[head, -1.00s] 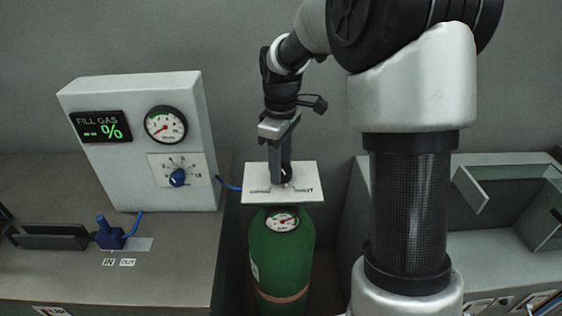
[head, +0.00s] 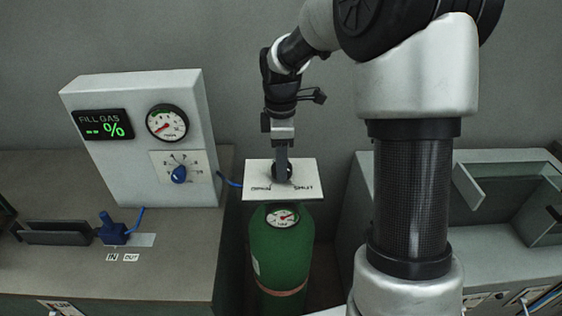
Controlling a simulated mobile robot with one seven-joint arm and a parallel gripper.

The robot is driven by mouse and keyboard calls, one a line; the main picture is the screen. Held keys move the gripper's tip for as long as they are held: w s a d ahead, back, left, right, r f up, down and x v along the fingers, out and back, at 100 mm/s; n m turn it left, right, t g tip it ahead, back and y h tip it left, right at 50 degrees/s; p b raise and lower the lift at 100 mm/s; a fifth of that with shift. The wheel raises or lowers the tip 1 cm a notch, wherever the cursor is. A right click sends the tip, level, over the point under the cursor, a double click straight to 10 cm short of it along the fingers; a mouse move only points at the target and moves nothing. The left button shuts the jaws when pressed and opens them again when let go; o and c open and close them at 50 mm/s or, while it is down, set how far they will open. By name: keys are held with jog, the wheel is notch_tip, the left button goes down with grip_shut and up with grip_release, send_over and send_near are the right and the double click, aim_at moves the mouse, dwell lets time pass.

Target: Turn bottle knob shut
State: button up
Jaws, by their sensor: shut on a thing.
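The green gas bottle (head: 276,250) stands upright in the gap between two counters, with a round pressure gauge (head: 281,217) on its upper front. Above it is a white plate (head: 259,189) marked OPEN on the left and SHUT on the right. A dark knob (head: 289,170) sits at the middle of the plate. My gripper (head: 283,174) points down at the plate and is shut on the knob. The fingers hide much of the knob, so its exact angle is hard to tell.
On the left counter (head: 60,268) stands a grey panel (head: 150,105) with a FILL GAS display, a gauge and a blue dial (head: 179,174). A blue valve (head: 110,230) by the IN and OUT labels has a blue hose. An open-topped grey unit (head: 500,250) stands right.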

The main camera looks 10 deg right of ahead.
jog(key=o, duration=1.1)
notch_tip(320, 180, up, 18)
jog(key=shift+f, duration=0.2)
jog(key=s+f+m+t, duration=0.1)
jog(key=s+m+t, duration=0.1)
jog(key=s+m, duration=0.3)
jog(key=s+f+m+t, duration=0.1)
jog(key=s+m, duration=0.4)
jog(key=s, duration=0.5)
jog(key=s+f+m+t, duration=0.1)
jog(key=s+m+t, duration=0.1)
jog(key=s+m, duration=0.3)
jog(key=shift+s+d+f+m+t, duration=0.1)
jog(key=shift+s+m+t, duration=0.1)
jog(key=shift+s, duration=0.55)
jog(key=shift+s+f+m+t, duration=0.1)
jog(key=shift+s+m, duration=0.1)
jog(key=shift+s, duration=0.55)
